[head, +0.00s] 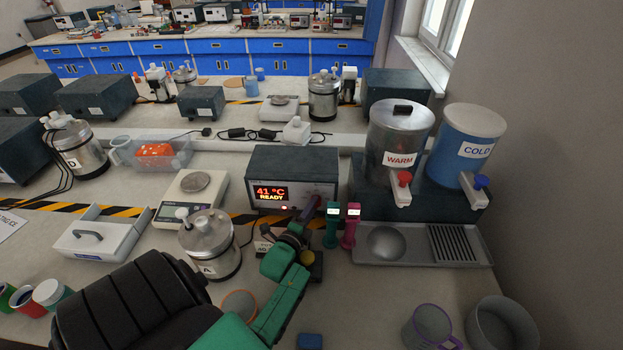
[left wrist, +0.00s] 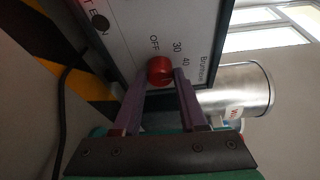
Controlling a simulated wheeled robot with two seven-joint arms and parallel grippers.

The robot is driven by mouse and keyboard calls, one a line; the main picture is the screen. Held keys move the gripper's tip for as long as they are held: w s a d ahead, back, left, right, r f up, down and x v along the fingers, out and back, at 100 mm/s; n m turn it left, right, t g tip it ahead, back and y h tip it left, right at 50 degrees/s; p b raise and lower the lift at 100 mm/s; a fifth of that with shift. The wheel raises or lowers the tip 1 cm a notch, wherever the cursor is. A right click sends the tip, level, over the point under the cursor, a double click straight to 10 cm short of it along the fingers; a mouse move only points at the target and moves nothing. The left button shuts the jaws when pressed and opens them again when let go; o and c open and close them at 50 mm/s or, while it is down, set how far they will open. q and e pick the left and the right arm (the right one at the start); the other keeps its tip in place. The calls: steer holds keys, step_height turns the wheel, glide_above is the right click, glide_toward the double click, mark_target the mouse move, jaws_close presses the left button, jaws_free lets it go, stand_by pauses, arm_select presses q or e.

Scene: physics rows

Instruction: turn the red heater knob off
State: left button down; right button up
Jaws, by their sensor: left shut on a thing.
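The heater (head: 300,168) is a dark box with a pale front panel in the head view; its display reads 41 °C READY. In the left wrist view its red knob (left wrist: 159,70) is on the panel, near the marks OFF, 30 and 40. My left gripper (left wrist: 162,82) has one purple finger on each side of the knob and is shut on it. I cannot tell where the knob's pointer stands. My right gripper is not in view.
A green device (head: 331,228) and a pink device (head: 350,232) stand just right of my gripper. A metal flask marked A (head: 209,245) is to the left. The WARM tank (head: 398,135) and COLD tank (head: 467,140) stand right, above a drip tray (head: 420,254).

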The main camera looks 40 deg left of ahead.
arm_select(q)
steer(key=shift+w+a+r, duration=0.1)
steer(key=shift+r, duration=0.2)
steer(key=c, duration=0.8)
jaws_free()
steer(key=o, duration=0.4)
steer(key=shift+f, duration=0.1)
steer(key=shift+c, duration=0.2)
steer(key=shift+f, duration=0.15)
